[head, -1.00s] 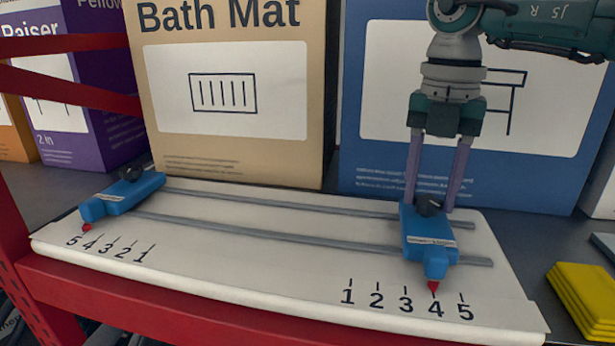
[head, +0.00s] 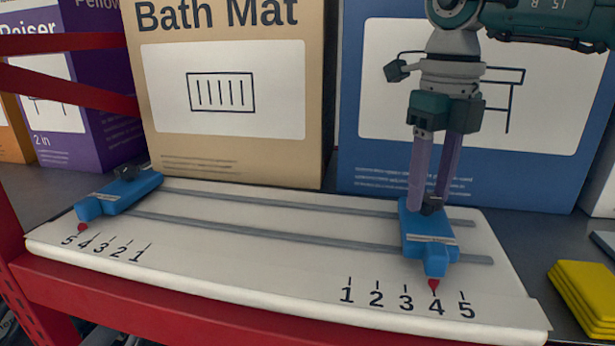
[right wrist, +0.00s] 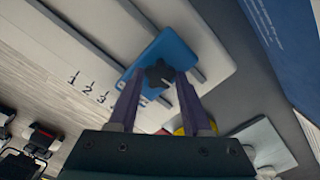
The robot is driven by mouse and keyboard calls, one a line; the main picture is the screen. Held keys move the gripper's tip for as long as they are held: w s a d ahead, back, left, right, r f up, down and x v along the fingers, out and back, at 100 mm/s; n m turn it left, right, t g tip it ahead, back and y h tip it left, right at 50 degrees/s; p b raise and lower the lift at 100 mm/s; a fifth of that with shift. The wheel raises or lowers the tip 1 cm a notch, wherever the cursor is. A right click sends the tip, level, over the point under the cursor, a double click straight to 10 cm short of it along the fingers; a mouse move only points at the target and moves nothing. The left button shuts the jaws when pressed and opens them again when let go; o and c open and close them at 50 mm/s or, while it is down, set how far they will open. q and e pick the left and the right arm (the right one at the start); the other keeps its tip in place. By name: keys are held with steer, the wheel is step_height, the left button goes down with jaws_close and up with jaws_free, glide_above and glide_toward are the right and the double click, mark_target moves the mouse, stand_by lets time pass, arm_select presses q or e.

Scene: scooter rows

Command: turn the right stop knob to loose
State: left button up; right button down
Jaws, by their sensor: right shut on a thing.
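The right stop (head: 429,235) is a blue block on two grey rails, its red pointer at the 4 mark of the right scale. Its dark right stop knob (head: 432,206) stands on top and shows as a black lobed knob in the right wrist view (right wrist: 158,76). My right gripper (head: 425,207) points down from above, shut on the knob with one purple finger on either side; the fingers partly hide it in the head view. The left stop (head: 121,195) sits at the far left, its pointer near 5. My left gripper is not in view.
The white board (head: 270,262) lies on a red-edged shelf. A tan Bath Mat box (head: 230,150) and a blue box (head: 365,175) stand close behind it. Yellow pads (head: 585,295) lie at the right. The board's middle is clear.

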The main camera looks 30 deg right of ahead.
mark_target(429, 198)
steer(key=n, duration=0.4)
steer(key=shift+n+b, duration=0.35)
steer(key=shift+n, duration=0.95)
steer(key=shift+c, duration=1.7)
jaws_free()
steer(key=shift+r, duration=0.1)
step_height(429, 198, up, 10)
steer(key=b, duration=0.1)
steer(key=shift+s, duration=0.1)
